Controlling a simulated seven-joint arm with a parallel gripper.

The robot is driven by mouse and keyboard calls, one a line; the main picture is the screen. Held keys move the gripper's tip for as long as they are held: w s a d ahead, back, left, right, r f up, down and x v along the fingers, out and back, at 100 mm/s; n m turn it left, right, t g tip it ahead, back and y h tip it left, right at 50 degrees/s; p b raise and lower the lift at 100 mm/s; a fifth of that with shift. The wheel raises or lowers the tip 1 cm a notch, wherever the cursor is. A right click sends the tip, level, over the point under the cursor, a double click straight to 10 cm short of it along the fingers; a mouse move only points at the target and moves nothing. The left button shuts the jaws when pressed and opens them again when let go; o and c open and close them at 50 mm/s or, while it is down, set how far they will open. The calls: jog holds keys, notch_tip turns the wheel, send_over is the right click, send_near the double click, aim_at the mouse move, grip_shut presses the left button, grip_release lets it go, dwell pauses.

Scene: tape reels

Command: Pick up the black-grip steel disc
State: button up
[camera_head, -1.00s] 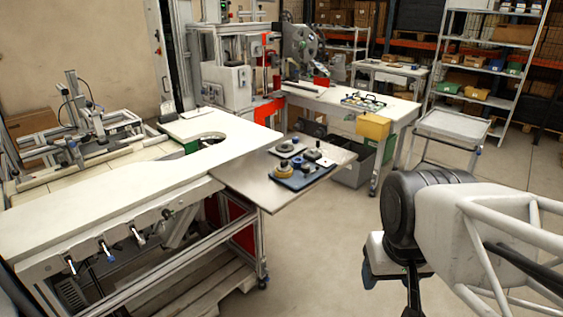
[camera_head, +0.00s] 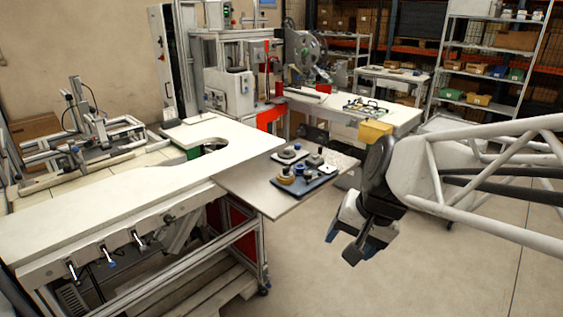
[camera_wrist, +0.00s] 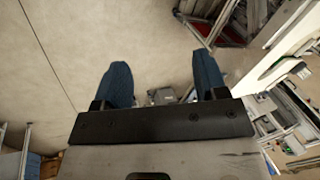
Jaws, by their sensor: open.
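Small round parts sit in a cluster on the steel-topped side table (camera_head: 258,196) in the head view. A grey disc with a dark centre (camera_head: 289,153) lies at the back of the cluster. A dark-knobbed part (camera_head: 315,159) stands to its right. They are too small to tell for sure which is the black-grip steel disc. My gripper (camera_head: 342,244) is open and empty, over the floor in front of and to the right of this table. In the wrist view, its two blue fingers (camera_wrist: 160,78) are wide apart with only floor and distant items between them.
A yellow-and-black part (camera_head: 286,176) and a dark blue tray (camera_head: 304,188) are in the cluster. A white workbench (camera_head: 110,205) adjoins the table on the left. A yellow bin (camera_head: 375,131) hangs at the bench behind. The floor (camera_head: 330,290) around my gripper is clear.

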jog(key=w+a+m+y, duration=0.3)
jog(key=w+a+m, duration=0.15)
jog(key=w, duration=0.75)
jog(key=m+t+y, duration=0.3)
jog(key=m+t, duration=0.4)
jog(key=m, duration=1.2)
send_near(287, 167)
jog(key=shift+n, duration=0.25)
jog(key=x, duration=0.4)
jog(key=shift+w+a+f, duration=0.15)
jog(key=shift+a+f, duration=0.05)
jog(key=shift+a, duration=0.05)
jog(key=shift+x, duration=1.3)
jog(key=shift+a, duration=0.1)
jog(key=shift+x, duration=2.5)
jog(key=shift+w, duration=0.1)
jog(key=shift+c, duration=0.3)
